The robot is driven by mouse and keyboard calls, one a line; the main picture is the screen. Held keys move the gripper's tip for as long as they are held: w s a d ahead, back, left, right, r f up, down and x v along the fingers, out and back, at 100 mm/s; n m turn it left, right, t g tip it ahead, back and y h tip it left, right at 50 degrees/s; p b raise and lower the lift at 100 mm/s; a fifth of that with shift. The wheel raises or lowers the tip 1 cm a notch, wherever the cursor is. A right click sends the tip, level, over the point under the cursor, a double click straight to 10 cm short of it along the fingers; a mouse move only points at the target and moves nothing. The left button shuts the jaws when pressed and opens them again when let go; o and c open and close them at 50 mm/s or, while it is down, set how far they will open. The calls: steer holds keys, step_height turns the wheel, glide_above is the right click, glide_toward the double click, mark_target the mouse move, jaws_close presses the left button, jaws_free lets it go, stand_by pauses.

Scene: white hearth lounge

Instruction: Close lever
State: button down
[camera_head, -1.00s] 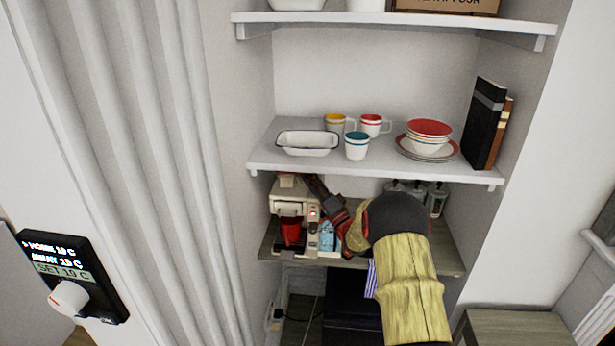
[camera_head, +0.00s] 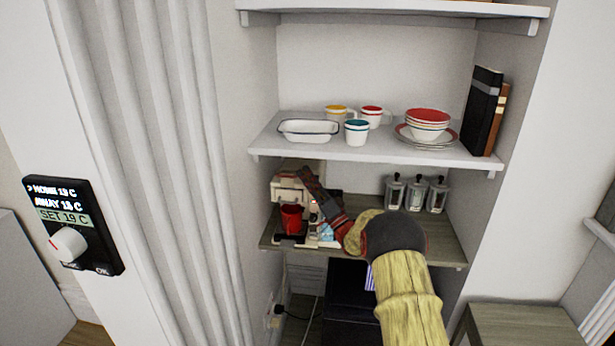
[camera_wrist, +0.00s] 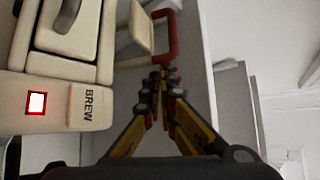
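The cream coffee machine (camera_head: 290,183) stands at the left of the lower shelf with a red cup (camera_head: 291,217) at its front. In the wrist view its body (camera_wrist: 60,98) fills the left side, with a BREW label and a red-lit button (camera_wrist: 37,102). A grey handle (camera_wrist: 72,28) lies on its top. A cream arm with a red loop end (camera_wrist: 160,38) sticks out beyond my fingertips; I cannot tell which part is the lever. My gripper (camera_wrist: 163,74) has its fingertips together, beside the machine and close to the red loop. Contact is unclear. Nothing shows between the fingers.
The shelf above (camera_head: 375,152) carries cups, a white dish, stacked bowls and books, close over my gripper. Several lidded jars (camera_head: 416,194) stand at the back right of the lower shelf (camera_head: 440,245). A side wall closes the alcove at left.

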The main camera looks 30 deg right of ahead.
mark_target(311, 198)
steer(key=shift+s+a+f+b, duration=0.15)
steer(key=shift+f+b, duration=0.2)
steer(key=shift+f, duration=0.25)
steer(key=shift+s+a+f+b, duration=0.1)
steer(key=shift+f+b, duration=0.25)
steer(key=shift+f, duration=0.25)
steer(key=shift+s+a+f+b, duration=0.15)
steer(key=shift+f+b, duration=0.2)
steer(key=shift+f, duration=0.25)
steer(key=shift+d+f, duration=0.1)
